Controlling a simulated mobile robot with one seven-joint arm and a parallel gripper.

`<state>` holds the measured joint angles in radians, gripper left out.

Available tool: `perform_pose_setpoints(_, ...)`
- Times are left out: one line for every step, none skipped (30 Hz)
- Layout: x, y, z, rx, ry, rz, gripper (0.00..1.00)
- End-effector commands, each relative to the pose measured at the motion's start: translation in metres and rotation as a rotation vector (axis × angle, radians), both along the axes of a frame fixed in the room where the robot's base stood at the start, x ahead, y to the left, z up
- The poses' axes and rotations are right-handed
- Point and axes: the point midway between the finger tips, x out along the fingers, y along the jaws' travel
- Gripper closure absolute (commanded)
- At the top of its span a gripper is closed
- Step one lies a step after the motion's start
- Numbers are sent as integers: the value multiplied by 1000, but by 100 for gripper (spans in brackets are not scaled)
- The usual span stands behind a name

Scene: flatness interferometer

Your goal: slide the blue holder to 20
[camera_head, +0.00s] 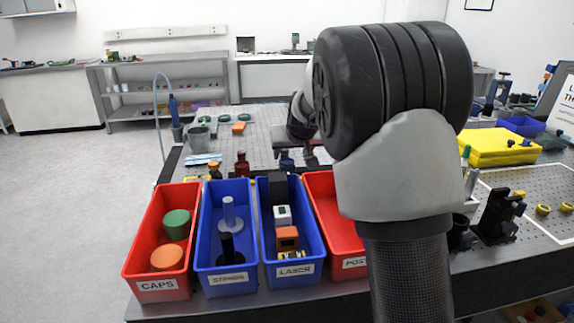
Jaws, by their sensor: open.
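My gripper (299,147) is on the far side of the bins, low over the perforated optical table (262,143). It points down, partly hidden behind my arm, and is open. A small blue holder (287,160) shows just below it, beyond the blue LASER bin. I cannot tell whether the gripper touches it or stands around it. A dark red holder (242,164) stands to its left on the table. A scale reading 20 cannot be made out in this view.
A row of bins stands along the near edge: a red CAPS bin (157,287), a blue bin (227,277), a blue LASER bin (293,271) and a red bin (347,263). A yellow case (500,147) and black mounts (498,220) are on the right. My arm covers the middle right.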

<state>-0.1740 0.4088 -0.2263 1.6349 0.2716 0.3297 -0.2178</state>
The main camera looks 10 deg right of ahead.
Motion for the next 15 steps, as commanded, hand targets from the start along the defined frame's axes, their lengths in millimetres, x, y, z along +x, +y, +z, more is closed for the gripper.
perform_pose_setpoints(8, 0, -12, -1, 3, 0, 44)
perform_pose_setpoints(13, 0, -17, -2, 3, 1, 44)
perform_pose_setpoints(19, -1, -23, -1, 3, 0, 44)
perform_pose_setpoints(24, -1, -27, -1, 2, -1, 44)
perform_pose_setpoints(28, -1, -32, -1, 3, -1, 44)
perform_pose_setpoints(34, -1, -37, -1, 1, -1, 44)
perform_pose_setpoints(38, -1, -42, -2, 2, -1, 44)
perform_pose_setpoints(42, -1, -45, -1, 1, 0, 44)
perform_pose_setpoints(47, 0, -50, -1, 2, 0, 44)
perform_pose_setpoints(50, 0, -53, -1, 1, 1, 44)
perform_pose_setpoints(54, 0, -55, -1, 1, 1, 44)
perform_pose_setpoints(57, 0, -59, -1, 1, 1, 44)
perform_pose_setpoints(60, 0, -61, -1, 0, 1, 44)
perform_pose_setpoints(62, 0, -63, -1, 0, 1, 44)
perform_pose_setpoints(64, 0, -65, -1, 1, 1, 44)
